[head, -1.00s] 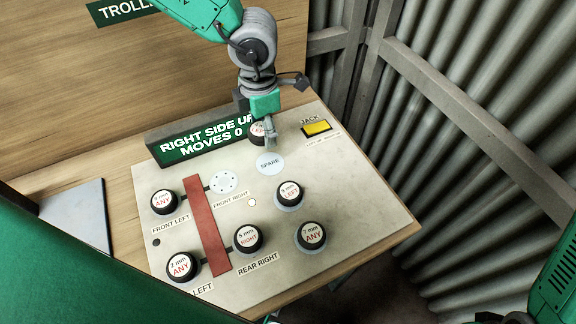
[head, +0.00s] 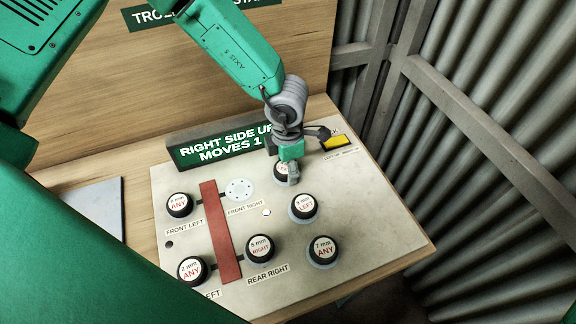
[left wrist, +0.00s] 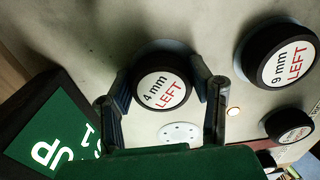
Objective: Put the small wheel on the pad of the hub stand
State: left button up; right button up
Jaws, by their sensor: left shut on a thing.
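The small black wheel (head: 282,171), marked 4 mm LEFT, is between the fingers of my left gripper (head: 291,172). In the left wrist view the wheel (left wrist: 163,88) shows face up, with a finger of the left gripper (left wrist: 162,92) against each side. The wheel is at the place of the SPARE pad, whose label is hidden; I cannot tell whether it rests fully on it. The hub stand (head: 370,220) is a pale board with pads. Its front right pad (head: 240,190) is bare. My right gripper is out of view.
Other wheels stand on the board: 9 mm LEFT (head: 304,206), 7 mm ANY (head: 322,249), 5 mm RIGHT (head: 260,248), 2 mm ANY (head: 191,270) and one at front left (head: 179,205). A red bar (head: 220,232) crosses it. A green sign (head: 222,147) and yellow jack button (head: 338,142) stand behind.

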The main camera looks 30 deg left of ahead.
pick_arm(q)
jog(key=o, duration=1)
jog(key=shift+d, duration=0.15)
jog(key=shift+o, duration=0.8)
jog(key=shift+d, duration=0.15)
jog(key=shift+r, duration=0.1)
notch_tip(320, 180, up, 12)
